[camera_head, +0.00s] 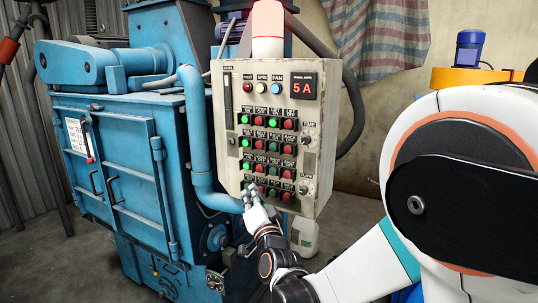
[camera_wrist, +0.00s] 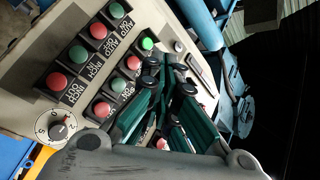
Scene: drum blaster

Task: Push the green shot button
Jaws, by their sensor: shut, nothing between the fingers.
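The control panel (camera_head: 226,150) is a worn cream box with rows of green and red buttons. The labels are too small or blurred for me to tell which green button is the shot button. My gripper (camera_head: 251,188) is at the panel's lower left, over the bottom button rows, and hides part of them. In the wrist view its dark green fingers (camera_wrist: 170,72) are shut and empty, with the tips close to the panel. A green button (camera_wrist: 147,43) and a red button (camera_wrist: 133,62) show just beside the tips. I cannot tell whether the tips touch any button.
A red-lit beacon (camera_head: 267,22) stands on the panel. A blue machine (camera_head: 115,150) with a blue pipe (camera_head: 192,130) is close on the left. Knobs (camera_head: 305,140) sit at the panel's right.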

